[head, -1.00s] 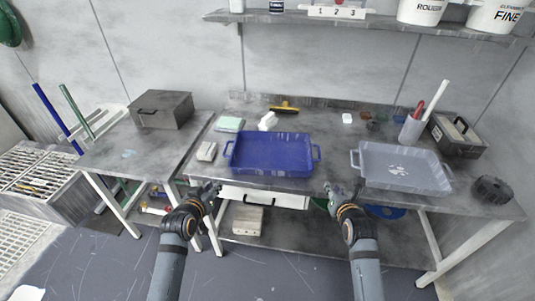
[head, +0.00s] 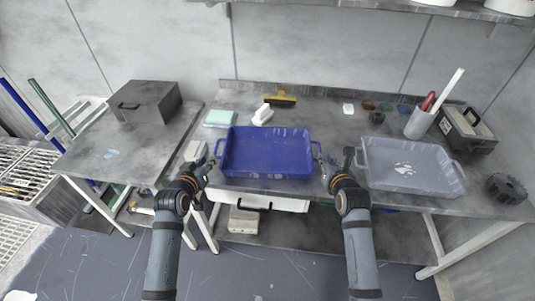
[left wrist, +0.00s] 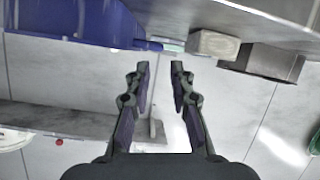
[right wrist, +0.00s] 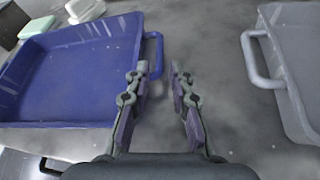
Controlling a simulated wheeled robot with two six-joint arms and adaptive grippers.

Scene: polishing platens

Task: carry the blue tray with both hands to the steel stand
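The blue tray (head: 267,152) sits on the workbench, with a handle at each end. The grey metal-topped stand (head: 95,145) is to the left of the bench. My left gripper (head: 212,164) is open by the tray's left end; the tray (left wrist: 75,22) shows at upper left in the left wrist view, with a handle just past the fingertips. My right gripper (head: 333,160) is open by the right end; the right wrist view shows the right handle (right wrist: 158,55) just beyond its left fingertip. Neither gripper holds anything.
A grey tray (head: 410,168) is close on the right of my right gripper. A dark box (head: 145,102) stands at the back of the stand; its front is mostly clear. A pale block (head: 195,151), a green-white pad (head: 219,118) and a yellow-handled tool (head: 280,98) lie around the blue tray.

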